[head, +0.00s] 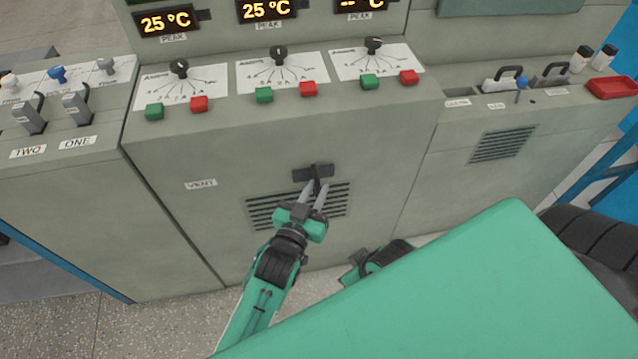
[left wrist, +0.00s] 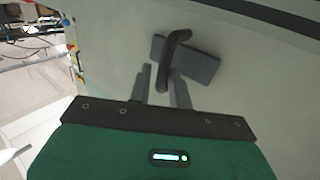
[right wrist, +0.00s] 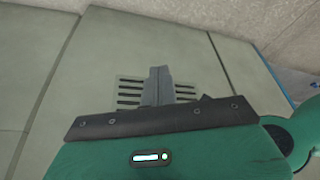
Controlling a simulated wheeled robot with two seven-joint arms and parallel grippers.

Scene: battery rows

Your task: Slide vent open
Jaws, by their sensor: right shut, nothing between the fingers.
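The vent (head: 262,212) is a slotted grille low on the grey cabinet front, with a "VENT" label (head: 200,184) to its upper left. A dark plate (head: 327,171) with a curved black handle sits just above the grille's slots. The plate (left wrist: 203,65) and the curved handle (left wrist: 178,42) fill the middle of the left wrist view. My left gripper (head: 314,189) is open, its two fingers (left wrist: 161,82) apart on either side of the handle's lower end; contact cannot be told. My right gripper (right wrist: 157,80) is shut and empty, with grille slots (right wrist: 130,92) beyond it.
Above the vent is a sloped panel with dials (head: 279,53), green buttons (head: 264,95) and red buttons (head: 308,88). A second grille (head: 503,145) is on the cabinet to the right. Levers (head: 77,105) stand on the left cabinet. The front around the vent is flat and clear.

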